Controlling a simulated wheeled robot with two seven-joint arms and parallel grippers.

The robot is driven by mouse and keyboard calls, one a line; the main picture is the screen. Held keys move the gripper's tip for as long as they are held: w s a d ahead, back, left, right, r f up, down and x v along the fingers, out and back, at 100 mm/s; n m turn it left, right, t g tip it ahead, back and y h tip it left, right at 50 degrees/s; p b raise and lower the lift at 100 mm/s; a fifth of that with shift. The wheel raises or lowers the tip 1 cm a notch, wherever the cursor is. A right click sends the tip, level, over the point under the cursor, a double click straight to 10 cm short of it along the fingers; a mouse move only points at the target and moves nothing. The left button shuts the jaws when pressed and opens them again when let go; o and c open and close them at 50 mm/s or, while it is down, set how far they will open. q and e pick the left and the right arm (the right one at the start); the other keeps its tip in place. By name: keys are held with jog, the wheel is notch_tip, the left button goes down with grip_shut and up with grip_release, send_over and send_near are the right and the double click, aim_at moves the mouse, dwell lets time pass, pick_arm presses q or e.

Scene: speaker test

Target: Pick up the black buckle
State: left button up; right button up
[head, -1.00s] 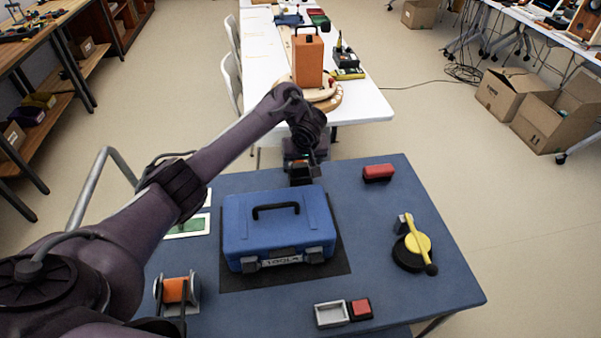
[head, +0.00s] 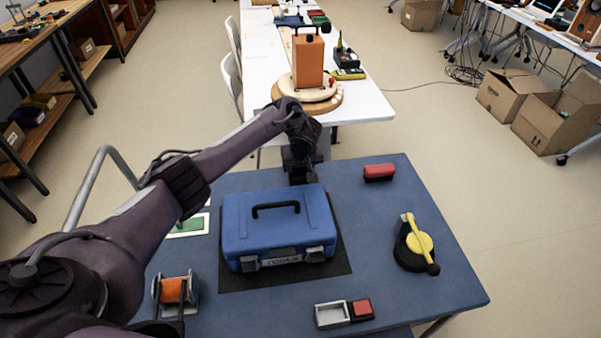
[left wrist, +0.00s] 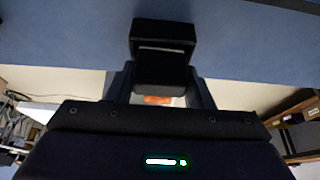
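The black buckle (left wrist: 163,38) is a dark block with a pale slot line in the left wrist view. It lies between the two fingers of my left gripper (left wrist: 162,75), which flank it with no clear gap at the tips. In the head view the left gripper (head: 301,172) points down at the table's far edge, just behind the blue toolbox; the buckle is hard to make out there against the dark fingers. The gripper looks shut on the buckle. Whether the buckle is clear of the table cannot be told. My right gripper is not in view.
The blue toolbox (head: 277,228) stands on a black mat (head: 338,262), close in front of the gripper. A red block (head: 379,172), a yellow-handled black dial (head: 415,252), a grey-and-red tray (head: 331,314) and an orange spool (head: 173,290) surround it.

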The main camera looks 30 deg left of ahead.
pick_arm(q)
jog(key=shift+c, duration=0.8)
jog(key=shift+r, duration=0.1)
